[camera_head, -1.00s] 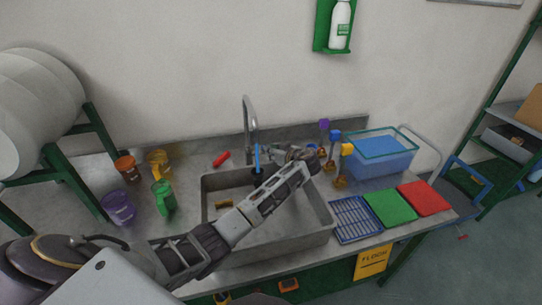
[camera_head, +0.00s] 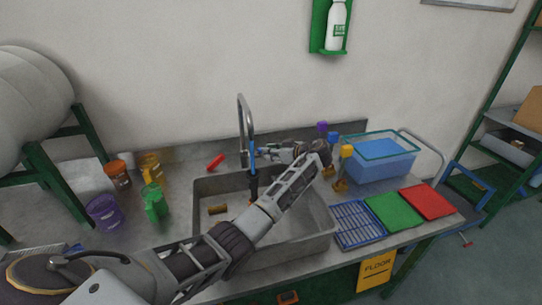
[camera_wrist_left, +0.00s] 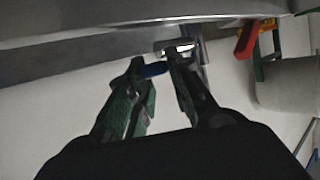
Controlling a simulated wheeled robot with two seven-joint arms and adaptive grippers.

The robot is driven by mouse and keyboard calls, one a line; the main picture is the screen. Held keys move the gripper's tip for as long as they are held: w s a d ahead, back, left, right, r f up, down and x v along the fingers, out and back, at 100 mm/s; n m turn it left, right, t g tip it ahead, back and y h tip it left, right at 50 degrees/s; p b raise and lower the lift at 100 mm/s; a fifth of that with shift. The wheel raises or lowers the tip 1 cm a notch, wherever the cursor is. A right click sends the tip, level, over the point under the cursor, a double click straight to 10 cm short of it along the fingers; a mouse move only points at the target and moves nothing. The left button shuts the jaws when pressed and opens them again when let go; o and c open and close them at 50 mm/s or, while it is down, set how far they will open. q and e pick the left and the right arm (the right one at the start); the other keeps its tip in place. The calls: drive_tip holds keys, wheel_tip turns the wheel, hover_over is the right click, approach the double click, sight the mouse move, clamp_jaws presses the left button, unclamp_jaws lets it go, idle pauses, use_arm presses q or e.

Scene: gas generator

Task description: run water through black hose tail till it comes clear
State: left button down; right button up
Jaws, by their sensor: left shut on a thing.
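The grey sink (camera_head: 322,218) is set in the steel bench, with the tall curved tap (camera_head: 240,112) behind it. A narrow upright blue strip (camera_head: 252,158) shows under the spout, with a black piece (camera_head: 254,186) below it, seemingly the black hose tail. I cannot tell whether the blue is running water or part of the tail. My left gripper (camera_head: 262,151) is close beside the spout, above the sink. In the left wrist view its fingers (camera_wrist_left: 156,68) are shut on a small dark blue part, with shiny metal just beyond. My right gripper is not in view.
A blue rack (camera_head: 357,222), green mat (camera_head: 393,210) and red mat (camera_head: 427,201) lie in front. Coloured cups (camera_head: 104,212) stand left. A brass piece (camera_head: 217,210) lies in the sink.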

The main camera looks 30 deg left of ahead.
use_arm(q)
drive_tip(key=c, duration=1.3)
unclamp_jaws()
drive_tip(key=shift+v, duration=6.05)
drive_tip(key=shift+w+f, duration=0.1)
